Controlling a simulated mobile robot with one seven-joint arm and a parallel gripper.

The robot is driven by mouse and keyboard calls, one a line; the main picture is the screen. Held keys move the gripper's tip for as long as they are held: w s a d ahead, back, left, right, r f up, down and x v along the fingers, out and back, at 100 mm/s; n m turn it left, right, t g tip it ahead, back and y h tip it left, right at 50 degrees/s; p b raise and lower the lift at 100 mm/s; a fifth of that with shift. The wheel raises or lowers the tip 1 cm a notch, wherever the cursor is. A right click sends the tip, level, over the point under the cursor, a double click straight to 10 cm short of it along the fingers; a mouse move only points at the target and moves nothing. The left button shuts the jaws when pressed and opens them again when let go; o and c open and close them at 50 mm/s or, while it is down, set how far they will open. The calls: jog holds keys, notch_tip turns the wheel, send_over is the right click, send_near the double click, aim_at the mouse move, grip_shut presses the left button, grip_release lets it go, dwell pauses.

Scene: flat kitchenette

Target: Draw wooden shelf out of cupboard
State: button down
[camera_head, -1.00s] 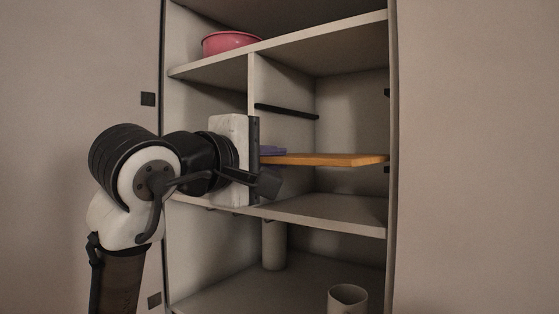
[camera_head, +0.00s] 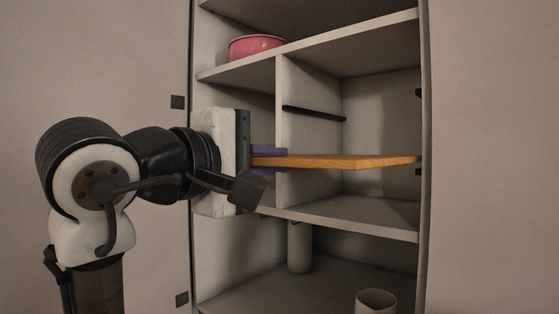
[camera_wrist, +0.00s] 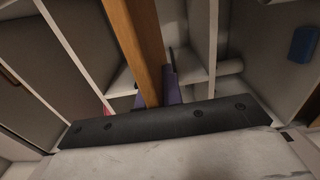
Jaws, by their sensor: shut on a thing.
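The wooden shelf (camera_head: 345,161) is an orange-brown board lying level in the middle right compartment of the open cupboard (camera_head: 345,209). Its left end sticks out past the front of the upright divider (camera_head: 281,100); its far right corner is still by the cupboard's right side. My gripper (camera_head: 284,161) is shut on the shelf's protruding end, with one purple finger above the board and one below. In the wrist view the shelf (camera_wrist: 140,45) runs up from between the purple fingers, partly hidden by the dark gripper plate.
A pink bowl (camera_head: 257,46) stands on the upper shelf. Below are a pale cylinder (camera_head: 300,247) and an open cup (camera_head: 375,302). A dark rail (camera_head: 313,113) lies on the divider above the board. A blue object (camera_wrist: 302,43) shows in the wrist view.

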jog(key=v, duration=1)
jog(key=shift+r, duration=0.15)
dwell(0.5)
